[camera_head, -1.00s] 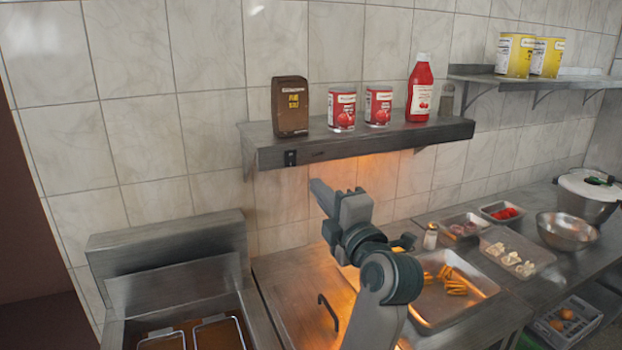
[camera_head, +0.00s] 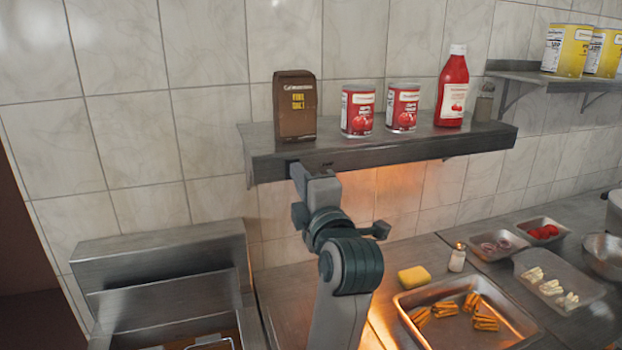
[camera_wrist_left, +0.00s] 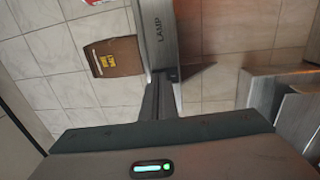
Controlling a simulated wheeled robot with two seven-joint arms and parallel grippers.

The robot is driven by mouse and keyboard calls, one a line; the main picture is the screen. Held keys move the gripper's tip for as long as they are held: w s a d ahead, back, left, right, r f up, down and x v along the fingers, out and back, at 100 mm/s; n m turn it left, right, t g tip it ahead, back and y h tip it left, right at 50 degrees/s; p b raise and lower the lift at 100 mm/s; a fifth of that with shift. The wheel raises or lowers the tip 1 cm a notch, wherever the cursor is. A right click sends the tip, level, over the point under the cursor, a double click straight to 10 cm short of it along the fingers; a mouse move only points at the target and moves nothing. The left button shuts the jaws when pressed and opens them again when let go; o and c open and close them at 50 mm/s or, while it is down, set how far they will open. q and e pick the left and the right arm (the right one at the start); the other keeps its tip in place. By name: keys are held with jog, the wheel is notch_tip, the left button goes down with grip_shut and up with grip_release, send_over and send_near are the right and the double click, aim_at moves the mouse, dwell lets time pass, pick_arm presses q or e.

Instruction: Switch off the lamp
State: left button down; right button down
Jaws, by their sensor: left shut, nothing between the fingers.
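The lamp is built into the underside of a metal shelf (camera_head: 400,148), and an orange glow shows on the wall and counter below it. The shelf's front edge carries the word LAMP in the left wrist view (camera_wrist_left: 158,30). A small dark switch (camera_wrist_left: 172,75) sits at the left end of that edge, just beside my fingertips. In the head view my gripper hides the switch. My left gripper (camera_head: 297,168) is shut and empty, with its tips at the switch; whether they touch it I cannot tell. My right gripper is not in view.
A brown bag (camera_head: 296,108), two red cans and a red bottle (camera_head: 453,90) stand on the shelf. Below are a yellow sponge (camera_head: 414,277), a shaker (camera_head: 457,258) and a metal tray (camera_head: 510,335) of food. A fryer (camera_head: 165,275) stands at lower left.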

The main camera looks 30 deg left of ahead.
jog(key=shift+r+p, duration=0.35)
jog(key=shift+p, duration=0.05)
dwell(0.6)
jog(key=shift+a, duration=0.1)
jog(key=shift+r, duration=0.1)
